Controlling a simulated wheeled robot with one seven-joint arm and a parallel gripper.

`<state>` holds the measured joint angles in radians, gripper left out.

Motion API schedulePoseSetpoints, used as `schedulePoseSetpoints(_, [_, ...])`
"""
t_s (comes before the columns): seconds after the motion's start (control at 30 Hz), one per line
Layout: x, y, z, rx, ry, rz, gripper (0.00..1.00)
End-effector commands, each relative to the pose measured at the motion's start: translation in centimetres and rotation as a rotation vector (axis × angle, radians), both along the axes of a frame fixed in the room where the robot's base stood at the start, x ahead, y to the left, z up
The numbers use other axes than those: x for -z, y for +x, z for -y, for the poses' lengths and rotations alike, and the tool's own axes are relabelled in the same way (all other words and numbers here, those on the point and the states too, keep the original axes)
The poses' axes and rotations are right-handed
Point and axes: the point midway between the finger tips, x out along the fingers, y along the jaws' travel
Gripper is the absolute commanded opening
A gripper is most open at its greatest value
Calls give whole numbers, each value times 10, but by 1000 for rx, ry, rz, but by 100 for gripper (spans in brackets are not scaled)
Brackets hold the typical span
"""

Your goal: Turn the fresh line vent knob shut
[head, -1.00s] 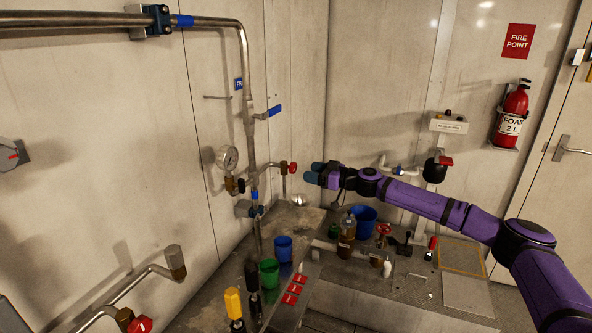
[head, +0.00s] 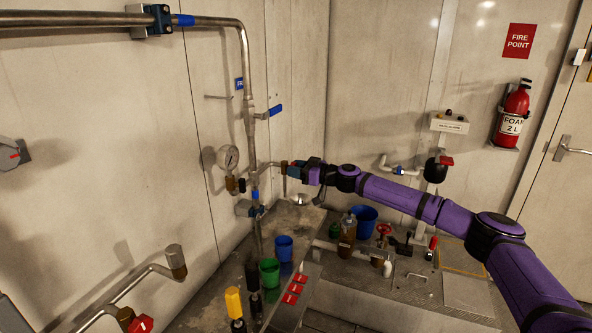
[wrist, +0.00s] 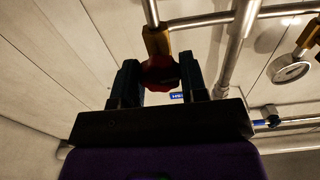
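The vent knob is a red knob on a brass valve. In the wrist view the red knob (wrist: 160,72) sits between the two fingertips of my gripper (wrist: 158,75). The fingers stand apart on either side of it. I cannot make out whether they touch it. In the head view my gripper (head: 297,170) is at the end of the short side branch of the pipe and hides most of the knob. The brass valve body (wrist: 157,41) shows just beyond the knob in the wrist view.
A pressure gauge (head: 228,158) and the vertical pipe (head: 250,110) with a blue-handled valve (head: 274,110) are left of my gripper. Below stand a blue cup (head: 283,248), a green cup (head: 269,271), a brown bottle (head: 347,233) and a blue bucket (head: 366,220).

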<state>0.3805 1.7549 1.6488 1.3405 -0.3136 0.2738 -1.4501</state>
Motion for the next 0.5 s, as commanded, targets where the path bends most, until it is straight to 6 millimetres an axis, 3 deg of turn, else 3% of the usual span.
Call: schedulePoseSetpoints(0.5, [0, 0, 0, 0, 35, -100, 16])
